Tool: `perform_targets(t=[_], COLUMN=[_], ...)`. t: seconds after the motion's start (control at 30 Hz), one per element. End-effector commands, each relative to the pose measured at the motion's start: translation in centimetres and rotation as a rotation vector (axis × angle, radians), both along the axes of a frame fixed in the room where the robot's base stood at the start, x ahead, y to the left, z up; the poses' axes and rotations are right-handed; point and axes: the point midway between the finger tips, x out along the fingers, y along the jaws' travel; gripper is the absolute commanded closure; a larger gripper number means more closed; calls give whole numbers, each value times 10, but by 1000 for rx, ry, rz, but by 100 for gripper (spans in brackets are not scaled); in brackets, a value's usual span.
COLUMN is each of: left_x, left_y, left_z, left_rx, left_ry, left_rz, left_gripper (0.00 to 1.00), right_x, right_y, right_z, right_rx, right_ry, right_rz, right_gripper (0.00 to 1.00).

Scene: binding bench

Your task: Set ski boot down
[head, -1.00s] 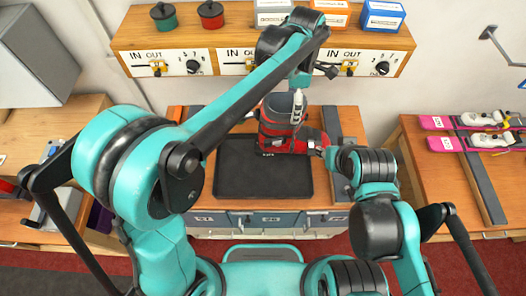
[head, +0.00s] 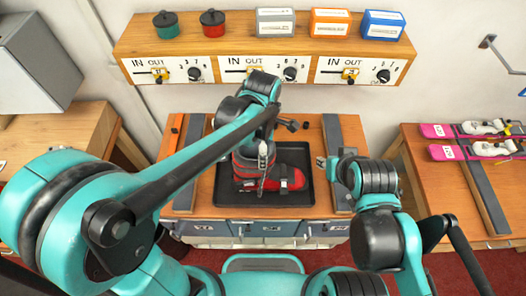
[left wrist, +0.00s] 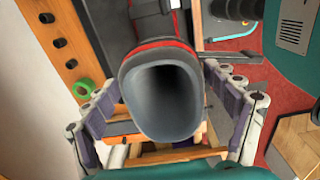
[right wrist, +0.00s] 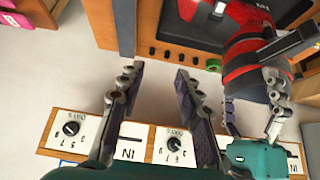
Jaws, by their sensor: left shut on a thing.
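The red and grey ski boot (head: 285,178) is upright over the black tray (head: 294,199) on the bench, its toe to the right. My left gripper (head: 264,150) is shut on the boot's upper shaft from above. The left wrist view looks into the boot's dark round opening (left wrist: 168,98), with a finger on each side. Whether the sole touches the tray is hard to tell. My right gripper (right wrist: 158,80) is open and empty; the boot (right wrist: 250,58) shows right of it in the right wrist view.
A wall shelf (head: 208,43) behind the bench carries IN/OUT dial panels, two lidded pots and several boxes. Pink skis (head: 470,150) lie on a side bench (head: 430,185) at right. The tray's front and left parts are clear.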

Motion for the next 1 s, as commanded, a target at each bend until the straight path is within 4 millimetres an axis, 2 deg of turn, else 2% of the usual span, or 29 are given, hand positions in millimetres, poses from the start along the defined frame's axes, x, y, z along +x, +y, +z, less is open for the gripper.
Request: perform_targets(t=[0.03,0.17,0.57,0.6,0.63,1.0], left_x=[0,0,0,0,0,0], left_y=[0,0,0,0,0,0], left_z=[-8,-20,-24,-24,-24,-22], left_rx=[0,0,0,0,0,0], left_ry=[0,0,0,0,0,0], left_rz=[0,0,0,0,0,0], left_gripper=[74,74,74,9,1,0], right_x=[0,0,0,0,0,0], right_y=[0,0,0,0,0,0], right_z=[-2,-4,-6,-6,-6,-5], right_rx=[0,0,0,0,0,0], right_ry=[0,0,0,0,0,0], right_rz=[0,0,0,0,0,0], right_gripper=[66,66,66,66,66,66])
